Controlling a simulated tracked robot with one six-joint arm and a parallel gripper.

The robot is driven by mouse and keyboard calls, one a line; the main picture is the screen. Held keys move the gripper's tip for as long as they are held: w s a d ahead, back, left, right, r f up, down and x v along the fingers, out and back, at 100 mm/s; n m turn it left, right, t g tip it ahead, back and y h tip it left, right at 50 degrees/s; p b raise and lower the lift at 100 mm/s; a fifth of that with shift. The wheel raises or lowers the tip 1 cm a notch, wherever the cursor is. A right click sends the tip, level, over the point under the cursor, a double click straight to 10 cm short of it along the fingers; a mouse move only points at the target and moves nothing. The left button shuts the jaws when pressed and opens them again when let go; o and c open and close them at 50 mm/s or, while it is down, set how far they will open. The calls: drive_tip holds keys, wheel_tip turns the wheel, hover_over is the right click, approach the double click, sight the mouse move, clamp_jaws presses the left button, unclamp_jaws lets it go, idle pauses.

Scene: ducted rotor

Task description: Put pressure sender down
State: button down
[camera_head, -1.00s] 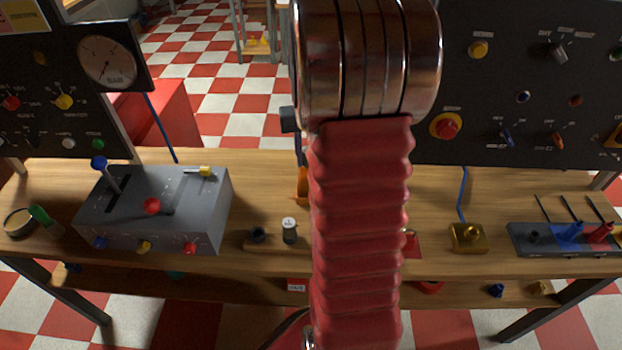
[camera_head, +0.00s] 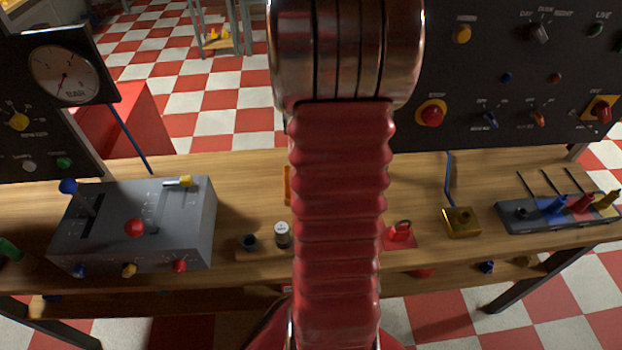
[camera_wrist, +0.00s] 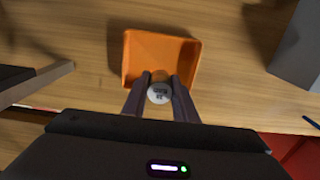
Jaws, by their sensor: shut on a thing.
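In the wrist view, my gripper (camera_wrist: 160,97) is shut on the pressure sender (camera_wrist: 158,94), a small round part with a pale face and dark markings, and a brownish part beyond it. The sender and fingertips show over the near side of an orange tray (camera_wrist: 160,48), which otherwise looks empty. I cannot tell whether the sender touches the tray floor. In the head view, my arm hides the gripper and the sender, and only a sliver of the orange tray (camera_head: 287,185) shows left of the arm.
A grey control box (camera_head: 135,222) with levers stands left on the wooden bench (camera_head: 240,175). A wooden block holds a dark socket and a white-topped cylinder (camera_head: 282,234). Right of my arm are a red padlock-like piece (camera_head: 399,234), a yellow block (camera_head: 461,221) and a dark rack (camera_head: 540,213).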

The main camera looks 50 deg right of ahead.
drive_tip(key=shift+f, duration=2)
drive_tip(key=shift+f, duration=1.9)
drive_tip(key=c, duration=1.4)
unclamp_jaws()
wheel_tip(320, 180, up, 12)
drive_tip(key=shift+r, duration=0.1)
